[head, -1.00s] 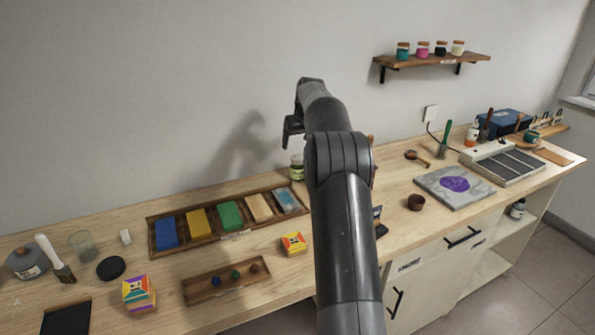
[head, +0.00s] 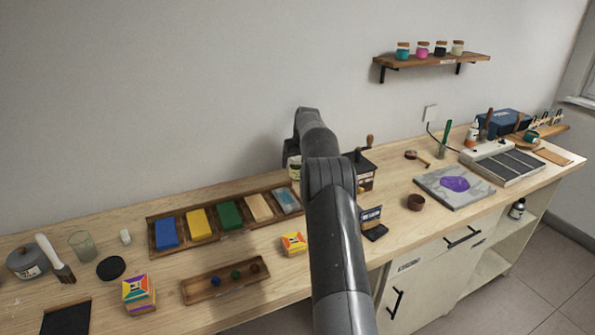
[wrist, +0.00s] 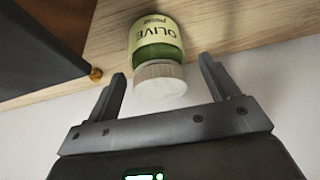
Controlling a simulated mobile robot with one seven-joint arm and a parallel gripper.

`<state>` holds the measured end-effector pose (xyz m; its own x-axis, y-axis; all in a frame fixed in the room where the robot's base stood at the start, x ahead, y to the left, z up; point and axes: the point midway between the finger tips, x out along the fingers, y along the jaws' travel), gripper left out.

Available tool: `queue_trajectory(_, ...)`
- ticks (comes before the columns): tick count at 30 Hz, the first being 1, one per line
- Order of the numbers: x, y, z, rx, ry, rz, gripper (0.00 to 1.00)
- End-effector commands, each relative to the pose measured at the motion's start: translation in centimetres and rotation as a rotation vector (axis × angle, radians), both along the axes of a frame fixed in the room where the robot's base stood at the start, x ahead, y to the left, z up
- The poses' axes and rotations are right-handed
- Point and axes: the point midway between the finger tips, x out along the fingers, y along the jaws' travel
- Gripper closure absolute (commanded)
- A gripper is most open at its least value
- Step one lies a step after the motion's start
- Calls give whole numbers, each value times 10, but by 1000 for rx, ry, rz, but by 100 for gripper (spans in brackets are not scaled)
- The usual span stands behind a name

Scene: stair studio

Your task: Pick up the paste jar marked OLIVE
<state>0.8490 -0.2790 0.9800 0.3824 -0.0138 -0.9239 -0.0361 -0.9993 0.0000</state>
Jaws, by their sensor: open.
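The paste jar marked OLIVE (wrist: 156,42) shows upside down in the wrist view, with a green and cream label and a whitish ribbed lid. In the head view the jar (head: 294,172) stands on the bench near the wall, partly hidden by my arm. My gripper (wrist: 162,82) is open in the wrist view. Its two fingers point toward the jar, with the lid between or just beyond their tips. I cannot tell whether they touch it. In the head view my gripper (head: 290,150) is above the jar, partly hidden by my own arm.
A dark box with wooden handles (head: 359,170) stands right of the jar. A tray of coloured blocks (head: 153,243) lies to the left. A dark labelled stand (head: 373,224) is near the front edge. The wall is close behind the jar.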

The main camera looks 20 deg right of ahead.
Motion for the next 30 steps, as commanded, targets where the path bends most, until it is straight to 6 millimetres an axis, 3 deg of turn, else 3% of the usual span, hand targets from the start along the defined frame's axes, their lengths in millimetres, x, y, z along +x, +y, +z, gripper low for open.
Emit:
queue_trajectory(4,7,-1,-18,0,1,0,20)
queue_trajectory(11,8,-1,-19,-1,0,-1,20)
queue_trajectory(30,8,-1,-19,0,0,-1,72)
